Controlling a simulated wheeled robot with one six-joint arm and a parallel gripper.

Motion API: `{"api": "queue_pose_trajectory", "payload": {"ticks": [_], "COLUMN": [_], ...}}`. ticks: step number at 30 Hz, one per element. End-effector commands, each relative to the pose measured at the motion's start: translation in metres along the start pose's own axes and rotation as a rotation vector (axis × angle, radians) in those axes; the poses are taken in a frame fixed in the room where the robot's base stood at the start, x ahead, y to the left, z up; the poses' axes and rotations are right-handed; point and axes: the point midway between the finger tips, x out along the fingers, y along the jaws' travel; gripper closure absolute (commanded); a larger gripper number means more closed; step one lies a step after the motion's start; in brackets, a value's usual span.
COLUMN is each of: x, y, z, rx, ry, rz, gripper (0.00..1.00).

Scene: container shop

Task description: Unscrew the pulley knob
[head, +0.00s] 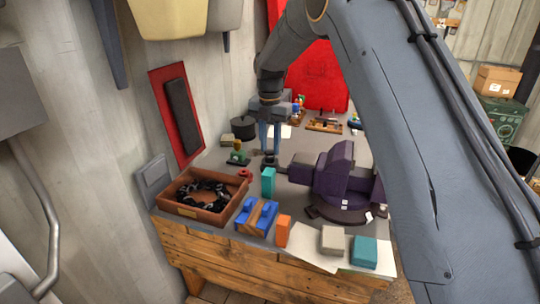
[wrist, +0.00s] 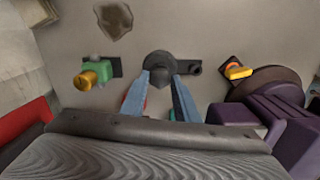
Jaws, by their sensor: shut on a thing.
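A dark, round knob-like part (wrist: 159,58) sits on the grey bench top in the wrist view, with a short dark arm (wrist: 190,67) reaching out to its right. I take it to be the pulley knob. My gripper (wrist: 162,78) has its two blue-grey fingers shut on it, one finger on each side. In the head view my gripper (head: 270,147) points straight down, and a dark base (head: 270,160) shows under the fingertips. The fingers partly hide the knob, and I cannot tell how far it is turned.
A green-and-yellow fitting (head: 237,155) stands left of my gripper. A teal block (head: 268,182) stands in front, and a large purple machine (head: 341,178) is close on the right. A brown tray (head: 182,210) holds a black chain. A dark pot (head: 243,128) stands behind.

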Motion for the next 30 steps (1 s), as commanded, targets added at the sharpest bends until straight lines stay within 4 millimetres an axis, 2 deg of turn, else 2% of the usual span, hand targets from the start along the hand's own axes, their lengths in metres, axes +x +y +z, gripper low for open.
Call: {"api": "queue_pose_trajectory", "payload": {"ticks": [3, 6, 12, 13, 16, 22, 24, 30], "x": [-0.0006, -0.0006, -0.0006, -0.0006, -0.0005, -0.0003, -0.0002, -0.0002], "y": [0.0003, 0.0003, 0.0003, 0.0003, 0.0003, 0.0002, 0.0001, 0.0001], "z": [0.0000, -0.0001, -0.0001, -0.0001, -0.0001, -0.0001, -0.0001, -0.0001], "rx": [-0.168, -0.255, -0.275, -0.275, -0.274, -0.272, -0.272, -0.271], "ry": [-0.001, -0.002, -0.002, -0.002, -0.001, -0.001, -0.001, -0.001], "rz": [0.000, 0.000, 0.000, 0.000, 0.000, 0.000, 0.000, 0.000], "gripper": [1.00, 1.00, 1.00, 0.68, 0.51, 0.51, 0.58, 0.58]}}
